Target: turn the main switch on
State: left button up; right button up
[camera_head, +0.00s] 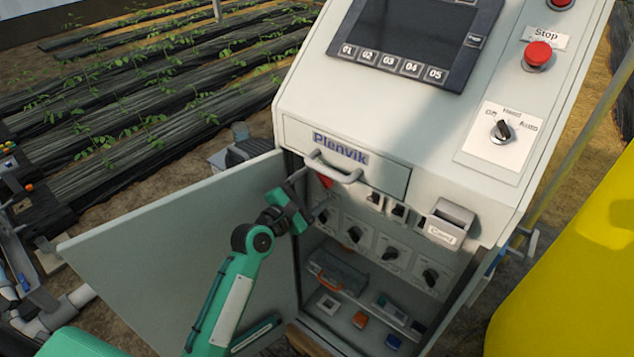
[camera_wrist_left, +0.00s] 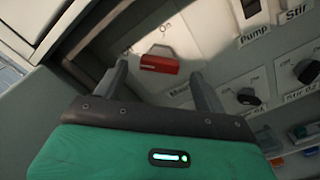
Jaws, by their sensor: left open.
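The main switch is a red handle on a pale plate inside the cabinet. It shows in the left wrist view (camera_wrist_left: 158,64), with "On" lettered above it and a partly hidden "Main" label below it. In the head view only a bit of its red (camera_head: 325,181) shows below the drawer handle. My left gripper (camera_head: 314,190) is open in front of the switch. In the left wrist view its fingers (camera_wrist_left: 160,74) stand apart on either side of the red handle, and I see no clear contact. My right gripper is not in view.
The cabinet door (camera_head: 180,250) stands open to the left of my left arm. The drawer handle (camera_head: 335,168) juts out just above the gripper. Black knobs (camera_head: 390,253) and pump switches sit to the right of the main switch. A yellow tank (camera_head: 575,270) stands at the right.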

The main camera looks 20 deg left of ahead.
pick_arm(q)
jog(key=shift+x, duration=1.1)
jog(key=c, duration=1)
